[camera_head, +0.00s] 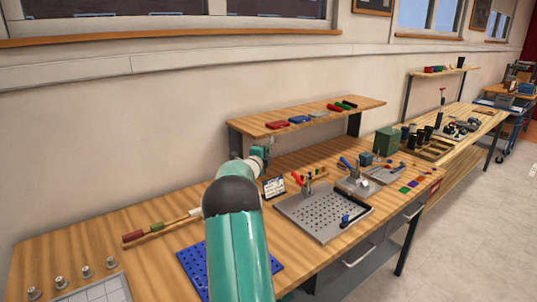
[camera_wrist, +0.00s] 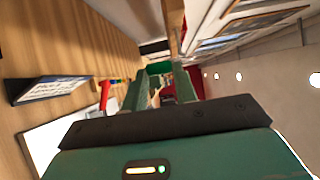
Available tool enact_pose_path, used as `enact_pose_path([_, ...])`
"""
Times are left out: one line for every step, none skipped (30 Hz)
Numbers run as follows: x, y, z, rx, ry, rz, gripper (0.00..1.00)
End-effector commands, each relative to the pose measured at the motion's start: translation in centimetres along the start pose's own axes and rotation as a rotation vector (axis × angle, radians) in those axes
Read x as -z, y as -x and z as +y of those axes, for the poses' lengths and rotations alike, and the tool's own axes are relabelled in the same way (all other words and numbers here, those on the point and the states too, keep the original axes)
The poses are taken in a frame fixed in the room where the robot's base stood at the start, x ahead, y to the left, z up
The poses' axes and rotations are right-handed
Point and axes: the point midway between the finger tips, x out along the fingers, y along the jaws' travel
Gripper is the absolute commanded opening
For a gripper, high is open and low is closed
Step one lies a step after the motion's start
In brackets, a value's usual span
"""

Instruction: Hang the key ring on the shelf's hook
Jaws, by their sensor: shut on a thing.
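My gripper (camera_head: 260,154) is at the left front end of the wooden shelf (camera_head: 283,122), just below the level of its board. In the wrist view my green fingers (camera_wrist: 160,84) are shut on the key ring, of which only a small, unclear part shows between the fingertips. The shelf's edge also shows in the wrist view (camera_wrist: 173,42), beyond the fingers. I cannot make out the shelf's hook clearly in either view; the gripper and arm cover that area.
A small display (camera_head: 274,187) stands right beside my gripper. A perforated grey plate (camera_head: 318,208) and a blue plate (camera_head: 196,262) lie on the workbench (camera_head: 100,248). Red, blue and green things lie on the shelf. A green box (camera_head: 387,141) stands further right.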

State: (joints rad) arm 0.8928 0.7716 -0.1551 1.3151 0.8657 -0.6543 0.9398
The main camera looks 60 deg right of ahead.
Motion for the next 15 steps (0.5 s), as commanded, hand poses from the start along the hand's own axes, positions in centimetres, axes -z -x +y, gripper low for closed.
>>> enact_pose_path([-0.3,-0.2,0.1,0.000,0.001,0.000,0.04])
enact_pose_path([-0.4,-0.2,0.1,0.000,0.001,-0.001,0.04])
enact_pose_path([-0.6,-0.4,0.1,0.001,0.001,-0.001,0.04])
enact_pose_path([-0.8,-0.4,0.1,0.001,0.000,-0.001,0.04])
enact_pose_path([-0.9,-0.5,0.1,0.001,0.000,-0.001,0.04])
enact_pose_path([-1.0,-0.6,0.3,0.001,0.000,-0.001,0.04])
enact_pose_path([-1.1,-0.7,0.3,0.001,0.000,-0.001,0.04])
enact_pose_path([-1.2,-0.7,0.4,0.001,0.001,-0.001,0.04])
enact_pose_path([-1.4,-0.8,0.6,0.001,0.001,-0.001,0.04])
enact_pose_path([-1.4,-0.9,0.7,0.000,0.002,-0.001,0.04])
enact_pose_path([-1.5,-0.9,0.7,0.000,0.002,-0.001,0.04])
enact_pose_path([-1.6,-1.0,0.8,0.001,0.002,-0.001,0.04])
enact_pose_path([-1.7,-1.0,0.8,0.001,0.001,-0.001,0.04])
enact_pose_path([-1.7,-1.1,0.9,0.001,0.001,-0.001,0.04])
enact_pose_path([-1.8,-1.1,0.9,0.001,0.001,-0.001,0.04])
